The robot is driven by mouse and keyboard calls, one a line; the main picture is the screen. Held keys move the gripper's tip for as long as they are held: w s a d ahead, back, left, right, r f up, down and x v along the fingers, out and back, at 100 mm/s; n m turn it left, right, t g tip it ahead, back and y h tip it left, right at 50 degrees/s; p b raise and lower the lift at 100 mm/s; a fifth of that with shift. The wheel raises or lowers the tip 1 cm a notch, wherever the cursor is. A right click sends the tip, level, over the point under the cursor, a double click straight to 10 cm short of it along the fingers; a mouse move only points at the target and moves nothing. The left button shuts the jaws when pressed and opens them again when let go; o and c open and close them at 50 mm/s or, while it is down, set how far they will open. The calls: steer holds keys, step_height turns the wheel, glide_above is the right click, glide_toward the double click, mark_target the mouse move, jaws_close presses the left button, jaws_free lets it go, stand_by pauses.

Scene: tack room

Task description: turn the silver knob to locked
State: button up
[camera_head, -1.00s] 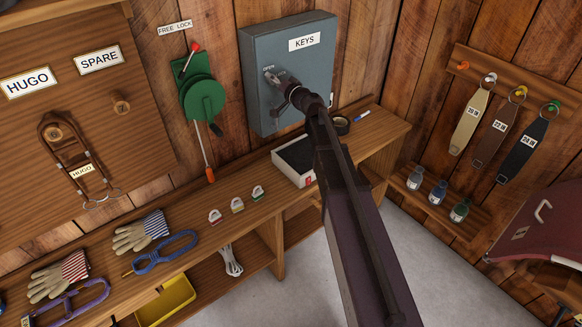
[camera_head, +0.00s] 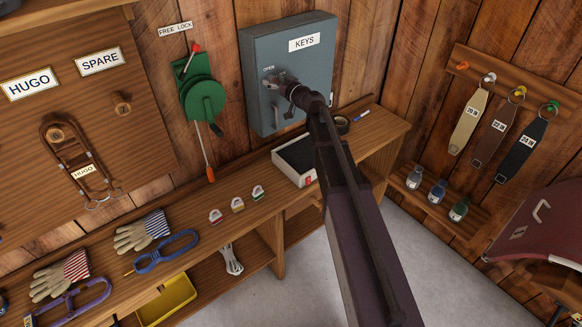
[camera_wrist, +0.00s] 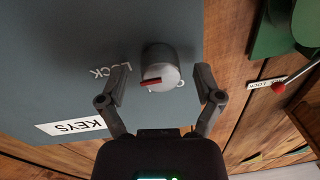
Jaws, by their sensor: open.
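The grey-blue key box (camera_head: 262,50) hangs on the wood wall and carries a KEYS label. In the wrist view its silver knob (camera_wrist: 160,62) stands out from the box front (camera_wrist: 60,60), with a red mark (camera_wrist: 151,82) on its face. A LOCK label (camera_wrist: 110,71) lies to the knob's left in that view, upside down. Another label below the knob is mostly hidden. My gripper (camera_wrist: 162,78) is open, one finger on each side of the knob, with gaps visible on both sides. In the head view my gripper (camera_head: 279,84) hides the knob at the box front.
A green reel (camera_head: 203,98) with a red-tipped lever hangs left of the box. The wooden bench (camera_head: 225,192) below holds an open white box (camera_head: 294,160) and small padlocks. Leather straps (camera_head: 470,122) hang on the right wall.

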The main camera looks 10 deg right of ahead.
steer(key=v, duration=1.4)
steer(key=s+a+f+g+h+b, duration=0.1)
steer(key=s+a+f+g+b, duration=0.1)
steer(key=s+f+g, duration=0.3)
steer(key=s+a+f+g+h+b, duration=0.1)
steer(key=s+a+f+g+b, duration=0.1)
steer(key=s+f, duration=0.6)
steer(key=shift+a+f+g, duration=0.65)
steer(key=shift+f+g, duration=0.75)
steer(key=shift+f, duration=0.7)
steer(key=s+d+f+m+g+h, duration=0.2)
steer(key=s+d+h, duration=0.1)
steer(key=s, duration=0.3)
steer(key=s+d+f+m+g+h, duration=0.3)
steer(key=s+d+h, duration=0.1)
steer(key=s+h, duration=0.1)
steer(key=shift+s+d+f, duration=0.3)
steer(key=shift+s, duration=0.6)
